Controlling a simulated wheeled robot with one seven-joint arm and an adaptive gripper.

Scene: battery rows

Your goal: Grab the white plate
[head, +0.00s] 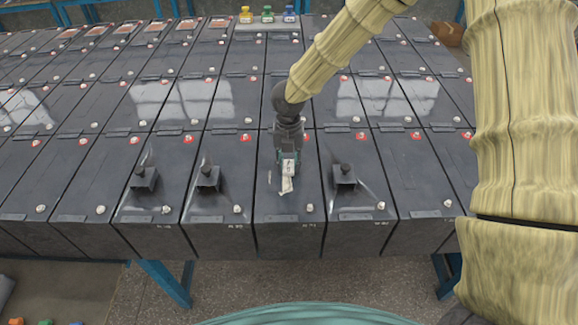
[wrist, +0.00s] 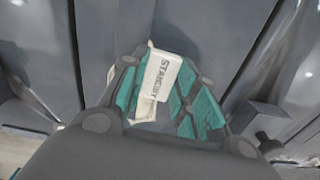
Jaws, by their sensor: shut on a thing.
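The white plate (head: 287,183) is a small light tag, in the head view just below my gripper (head: 288,157), over a dark battery in the front row. In the wrist view the plate (wrist: 160,75) shows printed dark letters that look like "STANDBY". My gripper (wrist: 160,100) has teal finger pads and is shut on the plate. The fingers hide part of it. I cannot tell whether the plate's lower end touches the battery top.
Rows of dark batteries (head: 225,190) fill the bench. Black blocks with knobs stand on neighbouring batteries, at left (head: 208,178) and right (head: 345,176). Several small coloured containers (head: 267,14) stand at the back. Blue bench legs (head: 165,283) show below.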

